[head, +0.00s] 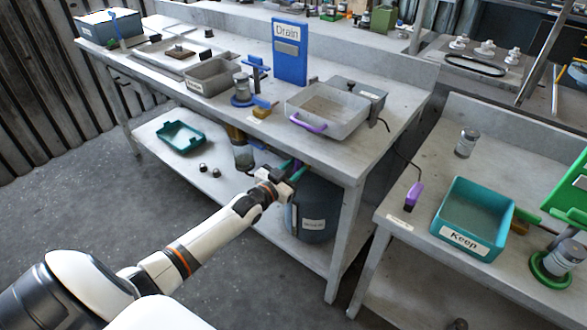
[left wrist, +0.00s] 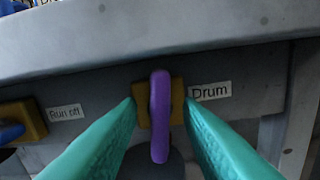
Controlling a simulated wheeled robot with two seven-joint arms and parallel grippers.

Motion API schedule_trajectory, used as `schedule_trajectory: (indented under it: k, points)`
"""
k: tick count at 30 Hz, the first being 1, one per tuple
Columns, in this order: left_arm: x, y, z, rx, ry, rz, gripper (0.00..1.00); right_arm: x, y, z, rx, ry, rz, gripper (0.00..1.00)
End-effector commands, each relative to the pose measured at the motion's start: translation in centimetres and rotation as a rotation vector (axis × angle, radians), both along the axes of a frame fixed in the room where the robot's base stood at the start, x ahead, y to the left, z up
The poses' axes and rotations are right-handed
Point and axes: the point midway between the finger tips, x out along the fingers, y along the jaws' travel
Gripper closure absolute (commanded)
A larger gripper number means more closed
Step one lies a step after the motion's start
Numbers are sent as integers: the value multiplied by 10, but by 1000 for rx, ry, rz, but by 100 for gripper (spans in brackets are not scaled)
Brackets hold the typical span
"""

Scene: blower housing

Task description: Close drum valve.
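The drum valve is a brass block with an upright purple handle (left wrist: 160,115), beside a "Drum" label (left wrist: 211,91) under the table edge in the left wrist view. My left gripper (left wrist: 161,103) has its teal fingers apart, one on each side of the handle, with small gaps showing. In the head view my left gripper (head: 290,172) is below the table's front edge, above the dark drum (head: 312,205) on the lower shelf. It hides the valve there. My right gripper is not in view.
A "Run off" valve (left wrist: 22,122) with a blue handle sits left of the drum valve. Above are the table edge (left wrist: 150,45) and a grey basin (head: 325,108). A teal tray (head: 181,137) lies on the lower shelf. A teal "Keep" bin (head: 473,215) stands on the right table.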

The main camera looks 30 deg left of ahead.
Motion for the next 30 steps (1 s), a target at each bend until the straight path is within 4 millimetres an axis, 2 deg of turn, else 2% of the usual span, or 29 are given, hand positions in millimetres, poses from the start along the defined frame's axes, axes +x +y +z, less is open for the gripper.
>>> schedule_trajectory:
  k: [1,5,6,19,30]
  points:
    - [0,0,0,0,0,0,76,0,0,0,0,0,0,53]
    - [0,0,0,0,0,0,97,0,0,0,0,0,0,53]
    - [0,0,0,0,0,0,100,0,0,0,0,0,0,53]
    - [0,0,1,73,-6,0,100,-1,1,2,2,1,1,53]
    - [0,-1,0,363,-28,1,100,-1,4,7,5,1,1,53]
